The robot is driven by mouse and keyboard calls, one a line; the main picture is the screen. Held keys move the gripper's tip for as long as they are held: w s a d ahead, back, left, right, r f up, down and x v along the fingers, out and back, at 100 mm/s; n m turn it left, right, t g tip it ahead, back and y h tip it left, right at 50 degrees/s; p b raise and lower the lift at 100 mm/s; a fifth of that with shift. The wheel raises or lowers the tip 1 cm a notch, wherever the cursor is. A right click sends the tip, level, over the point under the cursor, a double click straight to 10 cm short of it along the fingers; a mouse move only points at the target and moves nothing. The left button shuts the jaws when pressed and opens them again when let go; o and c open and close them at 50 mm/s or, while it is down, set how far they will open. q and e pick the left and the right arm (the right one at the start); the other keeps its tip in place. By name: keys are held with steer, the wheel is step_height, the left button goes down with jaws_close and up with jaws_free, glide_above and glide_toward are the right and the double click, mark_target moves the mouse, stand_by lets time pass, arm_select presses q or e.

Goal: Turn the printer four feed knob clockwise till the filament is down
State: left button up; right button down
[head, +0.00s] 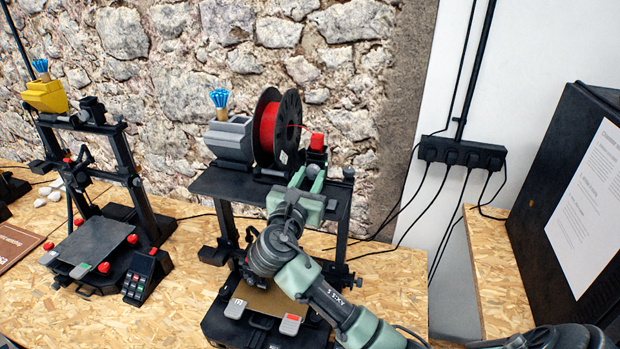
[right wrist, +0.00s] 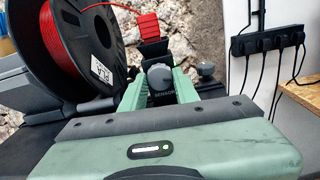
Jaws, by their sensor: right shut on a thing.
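The printer with the red spool (head: 267,134) stands in the middle of the head view, its dark top shelf (head: 225,184) carrying the spool. My right gripper (head: 312,172) reaches up to the right part of this shelf. In the right wrist view its green fingers are shut on a grey ribbed feed knob (right wrist: 160,77), one finger on each side. Behind the knob is a red block (head: 317,142), which also shows in the right wrist view (right wrist: 149,27). Red filament (right wrist: 112,6) arcs from the spool towards this block. Its lower run is hidden. My left gripper is out of view.
Another printer (head: 100,150) with a yellow box on top stands to the left. A power strip (head: 462,153) with hanging cables is on the white wall. A dark cabinet (head: 550,190) stands at the right. Bare chipboard bench (head: 390,280) lies right of the printer.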

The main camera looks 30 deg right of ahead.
steer(key=m, duration=0.2)
steer(key=m+b, duration=0.1)
steer(key=m, duration=0.1)
steer(key=shift+f+m, duration=0.2)
steer(key=shift+m, duration=0.2)
steer(key=m+b, duration=0.2)
steer(key=m, duration=0.2)
steer(key=shift+m, duration=0.3)
steer(key=m+b, duration=0.3)
steer(key=m, duration=0.2)
steer(key=shift+b, duration=0.3)
steer(key=m+b, duration=0.2)
steer(key=m, duration=0.2)
steer(key=shift+r+b, duration=0.15)
steer(key=shift+b, duration=0.2)
steer(key=shift+r+m, duration=0.1)
steer(key=shift+m, duration=0.4)
steer(key=c, duration=1.1)
jaws_free()
steer(key=shift+w, duration=0.1)
steer(key=shift+o, duration=0.2)
